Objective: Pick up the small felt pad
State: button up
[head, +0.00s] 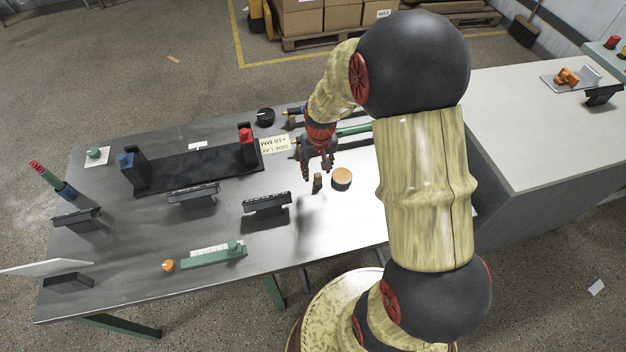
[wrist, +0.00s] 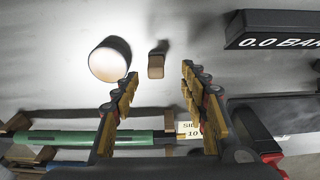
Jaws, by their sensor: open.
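A small brown block (head: 318,181), which looks like the felt pad, stands on the grey metal table (head: 350,225). It also shows in the wrist view (wrist: 156,66), ahead of the gap between my fingers. A round, pale-topped cylinder (head: 342,176) stands close to its right in the head view; in the wrist view the cylinder (wrist: 108,62) is on the block's left. My gripper (head: 319,173) is open and empty, pointing down close to the block. Its spread fingers also show in the wrist view (wrist: 160,78), with neither touching the block. Its exact height above the table is unclear.
A dark display (head: 267,204) stands left of the block, reading 0.0 BAR in the wrist view (wrist: 285,42). The table in front of the block is clear.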

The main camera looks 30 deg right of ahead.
aim_at(318, 175)
notch_tip(318, 175, down, 2)
jog(key=shift+w+f+b, duration=0.1)
jog(key=shift+w+b, duration=0.05)
jog(key=shift+b, duration=0.2)
jog(key=shift+w+d+f+b, duration=0.15)
jog(key=shift+f+b, duration=0.5)
jog(key=shift+f, duration=0.65)
jog(key=shift+w+d+f+b, duration=0.1)
jog(key=shift+d+f+b, duration=0.15)
jog(key=shift+f+b, duration=0.7)
jog(key=shift+f+p, duration=0.3)
jog(key=shift+p, duration=0.1)
jog(key=shift+c, duration=0.3)
jog(key=c, duration=1)
jog(key=shift+o, duration=0.2)
